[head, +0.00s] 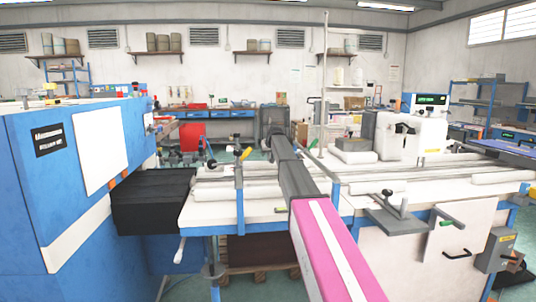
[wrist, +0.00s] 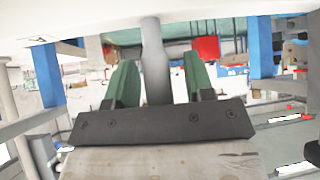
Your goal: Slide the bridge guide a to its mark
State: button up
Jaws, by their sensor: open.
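In the wrist view my gripper (wrist: 160,61) is open, with its two green fingers apart. A grey, round, upright-looking bar (wrist: 155,45) shows between the fingers, with a visible gap to each; I cannot tell whether it lies within their reach. I cannot tell for sure that this bar belongs to bridge guide a. No mark for the guide can be made out in either view.
A blue cabinet (head: 60,190) and a black block (head: 150,203) are further left. The white sewing machine head (head: 410,135) stands to the right.

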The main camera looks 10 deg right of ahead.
grip_shut()
jog(key=s, duration=0.5)
jog(key=shift+s, duration=0.3)
grip_release()
jog(key=shift+w, duration=0.1)
jog(key=shift+r, duration=0.1)
jog(key=v, duration=1)
jog(key=shift+s+r, duration=0.2)
jog(key=shift+s, duration=0.15)
